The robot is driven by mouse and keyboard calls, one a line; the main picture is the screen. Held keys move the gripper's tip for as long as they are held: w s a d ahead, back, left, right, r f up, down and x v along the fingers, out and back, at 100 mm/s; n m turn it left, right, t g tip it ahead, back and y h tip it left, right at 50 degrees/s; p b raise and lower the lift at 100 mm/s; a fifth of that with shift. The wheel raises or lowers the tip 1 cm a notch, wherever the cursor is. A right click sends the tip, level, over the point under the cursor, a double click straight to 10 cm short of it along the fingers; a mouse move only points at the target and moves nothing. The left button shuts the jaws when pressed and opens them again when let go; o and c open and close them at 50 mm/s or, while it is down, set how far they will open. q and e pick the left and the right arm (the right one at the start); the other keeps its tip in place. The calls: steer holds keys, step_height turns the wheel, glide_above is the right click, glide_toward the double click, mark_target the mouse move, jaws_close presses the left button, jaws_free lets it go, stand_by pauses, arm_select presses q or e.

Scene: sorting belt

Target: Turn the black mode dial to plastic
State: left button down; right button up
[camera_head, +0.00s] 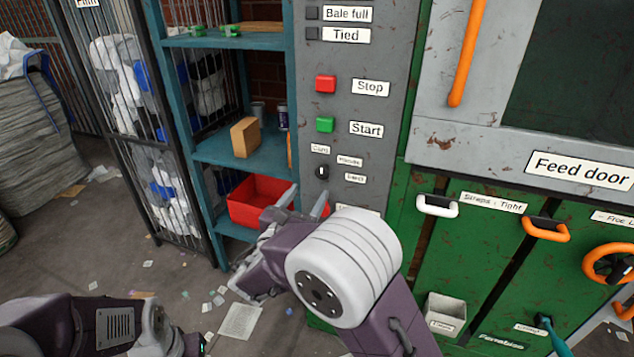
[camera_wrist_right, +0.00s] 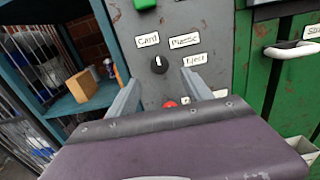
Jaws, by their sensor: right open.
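The black mode dial (camera_head: 322,171) is on the grey control panel, below the green start button. In the right wrist view the dial (camera_wrist_right: 159,64) has a white mark that points roughly up. The labels around it read Card (camera_wrist_right: 147,40), Plastic (camera_wrist_right: 185,41) and Eject (camera_wrist_right: 195,59); the plastic label (camera_head: 349,160) is at the dial's upper right. My right gripper (camera_head: 304,199) is open and empty, just below the dial, with its fingers (camera_wrist_right: 160,77) on either side of it in the wrist view. Contact is not visible. My left arm shows at the lower left, without its fingers.
Above the dial are a red stop button (camera_head: 325,84) and a green start button (camera_head: 325,124). A red button (camera_wrist_right: 170,104) sits below it. To the left are teal shelves (camera_head: 270,158) with a red bin (camera_head: 258,190). Green doors with handles (camera_head: 437,206) stand right.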

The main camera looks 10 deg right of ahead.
mark_target(322, 173)
steer(key=b+x, duration=0.1)
steer(key=x, duration=0.8)
steer(key=shift+w, duration=0.15)
steer(key=shift+c, duration=0.3)
jaws_close()
steer(key=shift+f+m+b, duration=0.25)
steer(key=shift+m+b, duration=0.25)
steer(key=shift+b, duration=0.3)
steer(key=m+b, duration=0.6)
steer(key=b, duration=0.4)
steer(key=shift+d+f+m, duration=0.1)
steer(key=shift+f+m, duration=0.05)
steer(key=shift+m, duration=0.25)
steer(key=shift+m+b, duration=1.1)
steer(key=shift+b, duration=0.15)
steer(key=shift+r, duration=0.25)
